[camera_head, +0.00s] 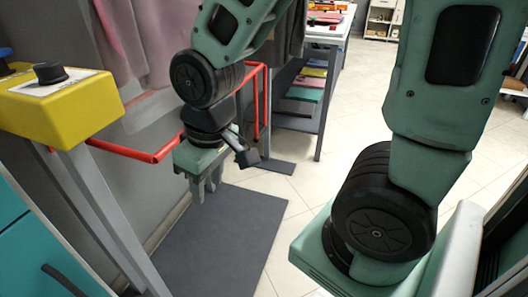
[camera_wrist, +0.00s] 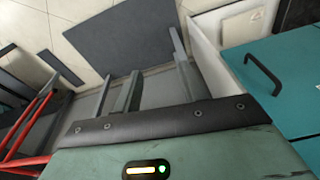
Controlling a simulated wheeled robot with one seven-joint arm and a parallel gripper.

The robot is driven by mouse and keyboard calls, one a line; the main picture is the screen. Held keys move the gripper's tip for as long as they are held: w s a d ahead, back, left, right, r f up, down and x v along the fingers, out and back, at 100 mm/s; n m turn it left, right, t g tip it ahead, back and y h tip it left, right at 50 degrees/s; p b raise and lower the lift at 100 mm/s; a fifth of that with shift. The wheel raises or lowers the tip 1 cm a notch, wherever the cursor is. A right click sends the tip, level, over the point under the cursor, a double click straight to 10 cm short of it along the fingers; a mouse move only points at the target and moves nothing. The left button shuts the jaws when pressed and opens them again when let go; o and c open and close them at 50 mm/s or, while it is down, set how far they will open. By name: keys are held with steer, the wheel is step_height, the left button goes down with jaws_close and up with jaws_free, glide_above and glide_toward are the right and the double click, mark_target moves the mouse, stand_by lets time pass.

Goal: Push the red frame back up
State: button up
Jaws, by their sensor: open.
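The red frame (camera_head: 125,152) is made of red tubing and sticks out low by the grey wall. Its near bar runs behind the yellow box's legs, and its far part (camera_head: 268,100) rises beyond my arm. The middle is hidden behind my gripper and wrist. In the wrist view its red bars (camera_wrist: 35,125) lie at the left edge. My gripper (camera_head: 205,192) points down, open and empty, just right of the frame's near corner. I cannot tell whether my gripper touches the frame.
A yellow control box (camera_head: 60,95) with a black knob stands on grey legs at left. Teal drawers (camera_head: 25,245) are at lower left. Pink cloth (camera_head: 150,40) hangs above. A dark mat (camera_head: 225,245) lies on the floor. A table with shelves (camera_head: 340,40) stands behind.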

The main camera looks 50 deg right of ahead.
steer(key=w+d+f+m+t+b, duration=0.15)
steer(key=w+d+f+b, duration=0.25)
steer(key=f+b, duration=0.5)
steer(key=w+d+f+m+t+b, duration=0.1)
steer(key=w+d+f+m+b, duration=0.2)
steer(key=d+f+b, duration=0.5)
steer(key=m+t+h+b, duration=0.65)
steer(key=m+t, duration=0.75)
steer(key=m, duration=0.9)
glide_toward(261, 131)
steer(key=shift+h, duration=0.95)
steer(key=b+x, duration=0.1)
steer(key=x, duration=0.2)
steer(key=f+b+x, duration=0.1)
steer(key=x, duration=0.2)
steer(key=b+x, duration=0.1)
steer(key=x, duration=0.2)
steer(key=shift+w+a+f, duration=0.25)
steer(key=shift+w+a, duration=0.05)
steer(key=shift+w, duration=0.3)
jaws_close()
steer(key=shift+r, duration=0.1)
